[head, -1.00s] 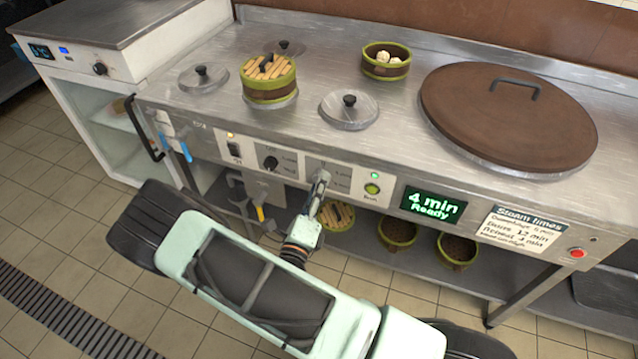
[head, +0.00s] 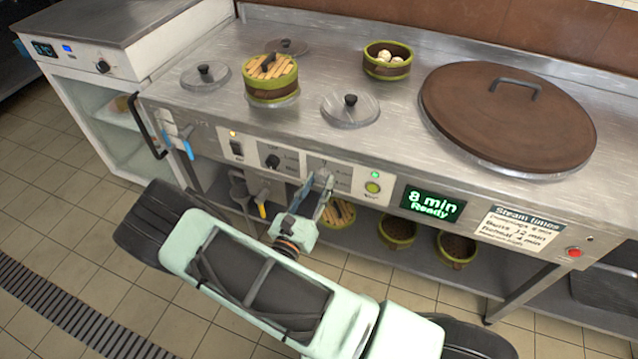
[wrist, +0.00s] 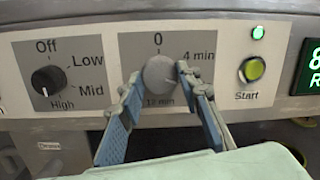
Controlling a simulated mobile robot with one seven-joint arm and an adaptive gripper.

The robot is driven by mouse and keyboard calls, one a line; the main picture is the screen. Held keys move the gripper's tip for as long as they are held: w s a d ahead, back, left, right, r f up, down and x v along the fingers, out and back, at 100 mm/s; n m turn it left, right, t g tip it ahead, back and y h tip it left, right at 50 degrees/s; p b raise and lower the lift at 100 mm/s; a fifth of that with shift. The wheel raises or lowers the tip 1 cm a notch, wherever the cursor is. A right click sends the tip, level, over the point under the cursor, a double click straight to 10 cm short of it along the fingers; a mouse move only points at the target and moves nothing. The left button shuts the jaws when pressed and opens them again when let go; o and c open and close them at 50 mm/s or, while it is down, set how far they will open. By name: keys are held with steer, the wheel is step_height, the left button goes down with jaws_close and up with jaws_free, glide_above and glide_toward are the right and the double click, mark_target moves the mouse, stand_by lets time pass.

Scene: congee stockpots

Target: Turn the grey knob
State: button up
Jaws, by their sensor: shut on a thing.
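The grey knob (wrist: 159,72) is a round dial on a light panel with the marks 0, 4 min and 12 min around it; the lower mark is partly covered. My gripper (wrist: 161,84) has one finger on each side of the knob and is shut on it. I cannot clearly read the knob's pointer. In the head view my gripper (head: 319,180) reaches up to the front panel and hides most of the knob. The green display (head: 432,203) reads "8 min Ready".
A black knob (wrist: 48,80) marked Off, Low, Mid and High is left of the grey one. Steamer baskets and lids stand on the counter (head: 330,140) above; more baskets are below.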

steer(key=m, duration=0.4)
steer(key=m+g+h, duration=0.1)
steer(key=m, duration=0.3)
steer(key=shift+a+p, duration=0.1)
steer(key=shift+p, duration=0.25)
steer(key=m+g, duration=0.1)
steer(key=m, duration=0.5)
steer(key=shift+r+m, duration=0.15)
steer(key=shift+m, duration=0.15)
steer(key=o, duration=1.2)
steer(key=shift+c, duration=0.2)
steer(key=v, duration=1.2)
steer(key=shift+w+r+m, duration=0.1)
steer(key=shift+m, duration=0.2)
